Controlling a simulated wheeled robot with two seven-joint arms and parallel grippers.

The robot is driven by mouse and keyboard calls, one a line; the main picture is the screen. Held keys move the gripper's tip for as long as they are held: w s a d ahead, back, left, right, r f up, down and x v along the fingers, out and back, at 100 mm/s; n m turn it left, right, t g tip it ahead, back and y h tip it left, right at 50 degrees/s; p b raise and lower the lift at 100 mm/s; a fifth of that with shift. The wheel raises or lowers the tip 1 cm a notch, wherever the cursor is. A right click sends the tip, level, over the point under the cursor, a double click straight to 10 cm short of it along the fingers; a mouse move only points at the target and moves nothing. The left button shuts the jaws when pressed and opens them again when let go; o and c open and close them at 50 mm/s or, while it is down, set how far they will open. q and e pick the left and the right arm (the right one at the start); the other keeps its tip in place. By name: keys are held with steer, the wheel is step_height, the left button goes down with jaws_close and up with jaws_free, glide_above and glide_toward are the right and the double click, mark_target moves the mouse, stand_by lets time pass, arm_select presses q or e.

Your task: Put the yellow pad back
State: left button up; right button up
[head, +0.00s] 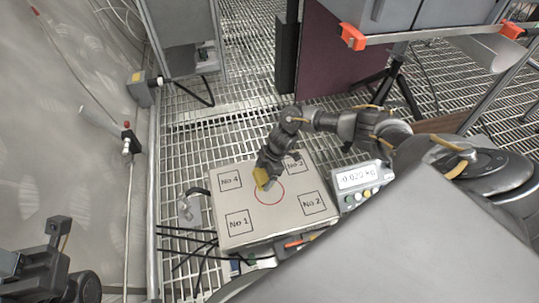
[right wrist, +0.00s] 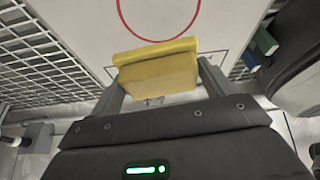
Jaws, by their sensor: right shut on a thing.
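The yellow pad (head: 261,178) is a small block. My right gripper (head: 264,172) is shut on it at the upper left edge of the red circle on the pale board (head: 262,228). In the right wrist view the pad (right wrist: 158,70) sits between the two fingers, with the red circle beyond it. I cannot tell whether the pad touches the board. The board has squares marked No 1 (head: 239,222), No 2 (head: 313,203), No 4 (head: 230,181) and No 3 (head: 294,163), the last partly hidden by my arm. My left gripper (head: 58,230) is at the lower left, its jaws unclear.
A scale display (head: 356,178) stands right of the board, with an unclear small kg reading. Cables and small items lie at the board's front edge. A metal bracket (head: 188,206) is at its left. Grated floor (head: 235,120) is open behind the board.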

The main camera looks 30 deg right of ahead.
steer(key=w+a+r+m, duration=0.15)
steer(key=a+r, duration=0.25)
steer(key=r, duration=0.8)
steer(key=w+a+r, duration=0.2)
steer(key=a+r, duration=0.1)
steer(key=r, duration=0.8)
steer(key=s+r+m+t, duration=0.1)
steer(key=s+r, duration=0.4)
steer(key=r, duration=0.2)
steer(key=s+r+m+p, duration=0.1)
steer(key=s+r+m, duration=0.1)
steer(key=s+r, duration=0.3)
step_height(320, 180, up, 2)
steer(key=shift+d+r+t+h, duration=0.2)
steer(key=shift+d+t+h, duration=0.1)
steer(key=shift+d+t, duration=0.1)
